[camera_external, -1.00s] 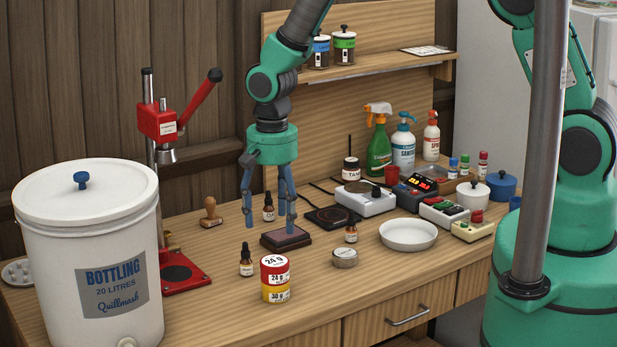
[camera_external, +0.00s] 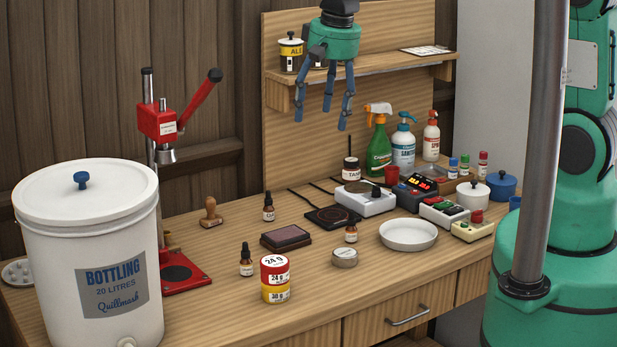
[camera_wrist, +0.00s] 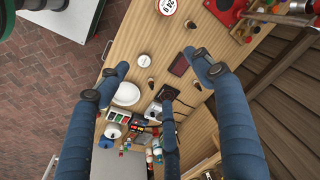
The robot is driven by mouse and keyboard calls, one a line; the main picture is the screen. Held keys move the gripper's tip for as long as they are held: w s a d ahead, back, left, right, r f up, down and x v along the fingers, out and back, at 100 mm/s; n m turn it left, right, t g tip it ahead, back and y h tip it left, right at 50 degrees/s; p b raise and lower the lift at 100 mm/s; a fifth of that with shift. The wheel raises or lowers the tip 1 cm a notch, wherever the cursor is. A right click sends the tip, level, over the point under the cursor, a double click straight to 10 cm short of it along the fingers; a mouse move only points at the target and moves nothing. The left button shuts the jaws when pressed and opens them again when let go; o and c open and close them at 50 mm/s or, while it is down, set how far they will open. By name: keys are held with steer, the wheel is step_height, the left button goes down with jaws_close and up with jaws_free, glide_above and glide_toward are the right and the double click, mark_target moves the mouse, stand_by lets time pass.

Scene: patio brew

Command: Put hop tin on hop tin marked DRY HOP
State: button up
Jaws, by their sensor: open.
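A red tin (camera_external: 275,268) with a white "24 g" label sits on a yellow tin (camera_external: 276,293) marked "30 g", near the front of the bench. The red tin's white top also shows at the upper edge of the wrist view (camera_wrist: 166,7). I cannot read DRY HOP on either tin. A low grey round tin (camera_external: 345,259) stands apart to their right. My gripper (camera_external: 323,112) is open and empty, high above the bench in front of the shelf. Its spread fingers (camera_wrist: 158,62) show in the wrist view with nothing between them.
A dark stamp pad (camera_external: 286,236), dropper bottles (camera_external: 246,262) and a white dish (camera_external: 408,235) stand around the tins. A large white bucket (camera_external: 88,250) and a red capper (camera_external: 160,123) are at left. The shelf (camera_external: 375,67) is close behind my gripper. Bare bench lies at front.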

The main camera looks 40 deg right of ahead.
steer(key=s+d+r+n+t, duration=0.1)
steer(key=s+d+r, duration=0.35)
steer(key=r, duration=0.25)
steer(key=s+d+r+t, duration=0.1)
steer(key=s+d+r, duration=0.3)
steer(key=d+r, duration=0.15)
steer(key=s+d+r+n+t, duration=0.1)
steer(key=s+d+r, duration=0.2)
steer(key=s, duration=0.4)
steer(key=s+d+r+n, duration=0.1)
steer(key=s+d+r, duration=0.3)
steer(key=s, duration=0.3)
steer(key=shift+s+r+t+h, duration=0.25)
steer(key=shift+s+t+h, duration=0.05)
steer(key=shift+s+t, duration=0.1)
steer(key=shift+f, duration=0.1)
step_height(320, 180, down, 16)
steer(key=b, duration=1.6)
